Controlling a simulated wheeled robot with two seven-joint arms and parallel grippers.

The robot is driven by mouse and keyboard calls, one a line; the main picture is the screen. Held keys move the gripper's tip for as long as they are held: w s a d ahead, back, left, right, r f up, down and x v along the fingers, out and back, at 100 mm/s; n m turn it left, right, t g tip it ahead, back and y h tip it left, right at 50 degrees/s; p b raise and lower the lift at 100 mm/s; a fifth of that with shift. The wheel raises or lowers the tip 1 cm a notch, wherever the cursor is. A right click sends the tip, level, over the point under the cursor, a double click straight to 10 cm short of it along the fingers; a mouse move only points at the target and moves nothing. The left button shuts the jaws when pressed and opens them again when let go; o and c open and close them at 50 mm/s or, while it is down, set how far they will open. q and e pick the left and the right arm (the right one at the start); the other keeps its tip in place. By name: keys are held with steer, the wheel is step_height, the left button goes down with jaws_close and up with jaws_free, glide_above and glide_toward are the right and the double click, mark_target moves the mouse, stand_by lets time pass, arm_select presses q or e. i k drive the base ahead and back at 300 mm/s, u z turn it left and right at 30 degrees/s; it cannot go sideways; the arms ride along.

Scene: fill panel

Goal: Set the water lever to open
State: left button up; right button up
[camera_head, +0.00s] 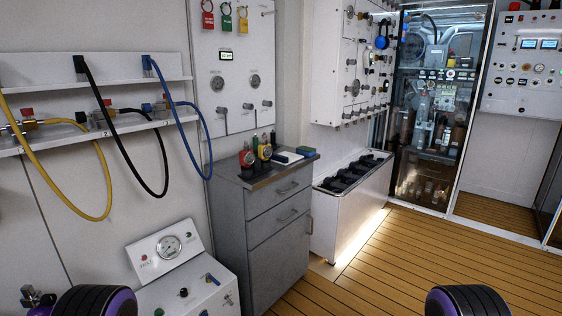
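No lever carries a readable water label. A low white panel with a round gauge (168,246) stands at the lower left. Valves with red tops (27,113) and a blue fitting (148,107) sit on the wall shelf at left. Neither gripper shows; only black and purple rounded parts, likely of my arms, show at the bottom edge.
Yellow (103,190), black (125,135) and blue hoses (205,140) hang at the left wall shelf (95,135). A grey drawer cabinet (265,240) stands right of the low panel. The wooden floor (400,265) at right is clear.

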mark_target(208, 275)
steer(key=u, duration=0.3)
steer(key=i, duration=0.7)
steer(key=u, duration=0.35)
steer(key=k, duration=0.3)
steer(key=u, duration=0.3)
steer(key=i, duration=0.7)
steer(key=u, duration=0.45)
